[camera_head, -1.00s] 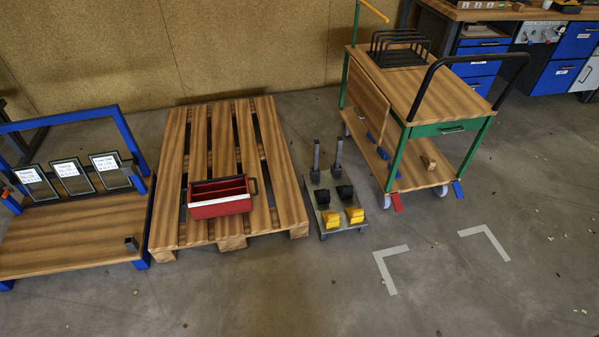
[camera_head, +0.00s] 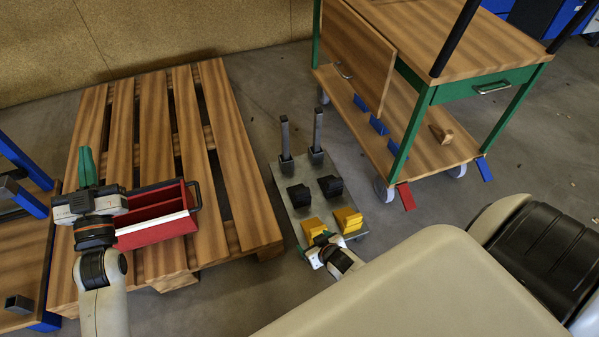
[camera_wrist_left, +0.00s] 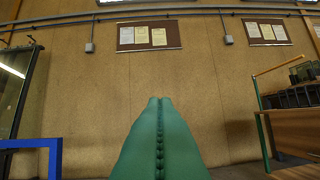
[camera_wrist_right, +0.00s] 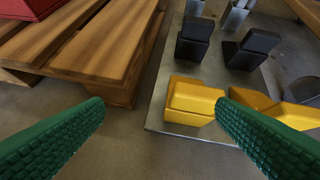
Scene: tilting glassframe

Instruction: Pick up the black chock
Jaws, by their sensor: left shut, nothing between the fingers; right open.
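Two black chocks, left (camera_head: 299,195) and right (camera_head: 330,186), sit on a grey metal plate stand (camera_head: 285,222). They also show in the right wrist view, left (camera_wrist_right: 195,36) and right (camera_wrist_right: 251,48). Two yellow chocks, left (camera_head: 314,229) and right (camera_head: 348,220), sit in front of them. My right gripper (camera_wrist_right: 160,103) is open and empty, its green fingers spread at the stand's near edge, with the left yellow chock (camera_wrist_right: 193,100) ahead. The black chocks lie farther off. My left gripper (camera_head: 87,166) is shut and empty, above the pallet's left side.
A wooden pallet (camera_head: 225,130) with a red toolbox (camera_head: 158,236) lies left of the stand. Two upright grey posts (camera_head: 285,138) rise from the stand's far end. A green-framed wooden cart (camera_head: 430,165) stands to the right. Bare floor lies between pallet and stand.

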